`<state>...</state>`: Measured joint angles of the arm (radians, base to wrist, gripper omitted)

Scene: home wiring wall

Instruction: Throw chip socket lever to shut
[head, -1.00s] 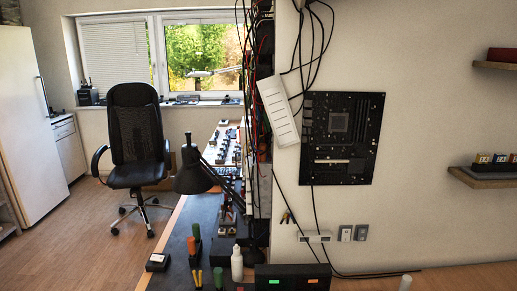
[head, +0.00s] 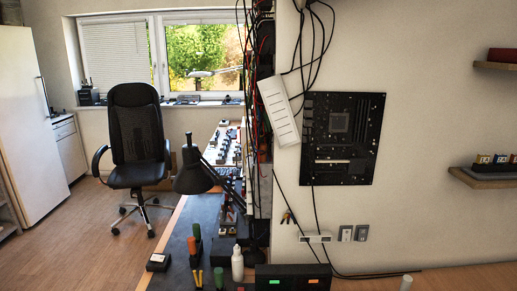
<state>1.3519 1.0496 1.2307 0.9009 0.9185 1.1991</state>
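A black circuit board (head: 364,150) is mounted upright on the pale wall, right of centre in the head view. A square grey chip socket (head: 339,122) sits in its upper middle. The socket's lever is too small to make out, so I cannot tell its position. My gripper is not visible in the head view.
A white panel (head: 279,110) hangs tilted just left of the board, with black cables above and below it. A black desk lamp (head: 194,178) stands over the dark bench at lower left. Shelves (head: 487,178) jut out at right. The wall in front of the board is unobstructed.

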